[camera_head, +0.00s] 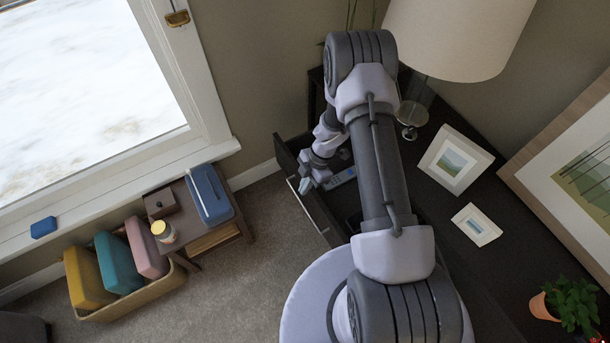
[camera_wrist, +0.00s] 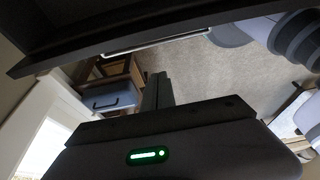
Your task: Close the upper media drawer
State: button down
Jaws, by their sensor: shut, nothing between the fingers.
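The upper media drawer (camera_head: 318,212) is a dark drawer standing open, pulled out to the left from the dark media cabinet. My arm hides much of the drawer and cabinet. My gripper (camera_head: 305,186) is at the drawer's front panel in the head view; I cannot tell whether it touches. In the wrist view, the dark panel with a thin metal handle (camera_wrist: 155,42) crosses the top. My gripper's fingers (camera_wrist: 158,90) are together and empty, apart from the handle in the picture.
A lamp (camera_head: 450,35), picture frames (camera_head: 455,160) and a potted plant (camera_head: 565,308) stand on the cabinet. Left of the drawer is carpet (camera_head: 262,225), then a small side table (camera_head: 222,232) with a blue case and a jar, and a bin (camera_head: 130,303) with coloured items.

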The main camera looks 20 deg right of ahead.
aim_at(310, 191)
jog(key=b+x, duration=0.2)
jog(key=x, duration=0.4)
jog(key=d, duration=0.2)
jog(key=w+d+b, duration=0.1)
jog(key=d, duration=0.1)
jog(key=shift+d+r, duration=0.1)
